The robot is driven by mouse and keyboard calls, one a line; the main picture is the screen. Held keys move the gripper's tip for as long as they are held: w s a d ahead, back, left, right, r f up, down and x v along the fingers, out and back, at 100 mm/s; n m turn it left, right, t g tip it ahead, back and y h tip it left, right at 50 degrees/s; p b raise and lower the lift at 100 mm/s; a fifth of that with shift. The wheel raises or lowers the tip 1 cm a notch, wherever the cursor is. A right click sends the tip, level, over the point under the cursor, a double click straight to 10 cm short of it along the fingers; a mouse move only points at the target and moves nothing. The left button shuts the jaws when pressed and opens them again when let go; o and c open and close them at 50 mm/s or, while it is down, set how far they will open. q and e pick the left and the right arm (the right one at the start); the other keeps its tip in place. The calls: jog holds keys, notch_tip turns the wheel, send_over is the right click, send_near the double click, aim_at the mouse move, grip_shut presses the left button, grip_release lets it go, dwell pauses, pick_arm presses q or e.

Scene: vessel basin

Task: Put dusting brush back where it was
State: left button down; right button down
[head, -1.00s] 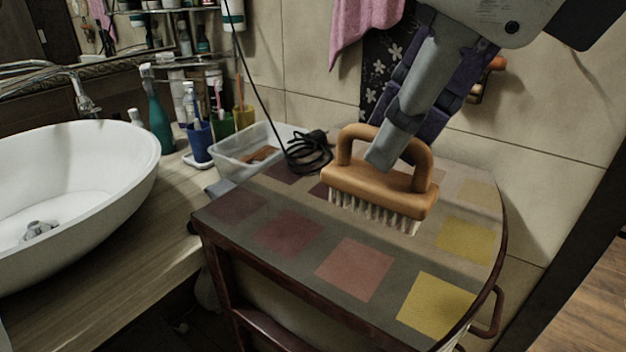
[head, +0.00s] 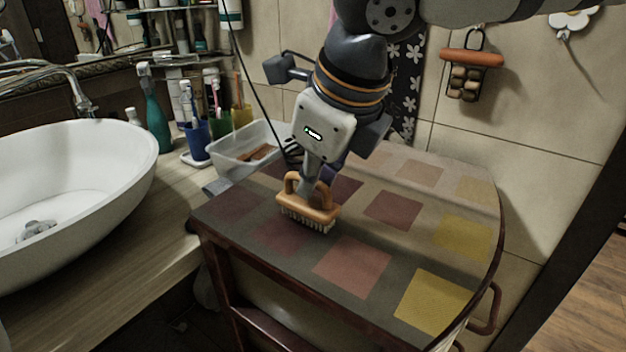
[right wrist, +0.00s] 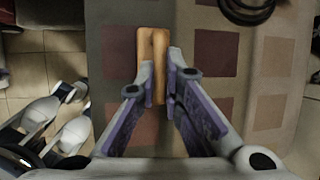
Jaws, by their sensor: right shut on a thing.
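The dusting brush (head: 308,210) has an orange-brown wooden body, a loop handle and pale bristles pointing down. In the head view it is at the left-middle of the patchwork-topped stand (head: 250,208), bristles at or just above the top; I cannot tell whether they touch. My right gripper (head: 312,188) comes down from above and is shut on the brush handle. In the right wrist view the brush (right wrist: 152,45) shows between the fingertips of the right gripper (right wrist: 160,75). The gripper hides part of the handle. My left gripper is not in view.
A clear plastic bin (head: 232,158) stands behind the brush, with a black cable beside it. A white basin (head: 85,190) is on the wooden counter at left. A blue cup (head: 196,143) and bottles stand behind. The stand's right and front are clear.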

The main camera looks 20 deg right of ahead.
jog(key=shift+f, duration=0.4)
jog(key=shift+f, duration=0.15)
jog(key=c, duration=1.7)
grip_release()
jog(key=v, duration=1.2)
jog(key=shift+s, duration=0.1)
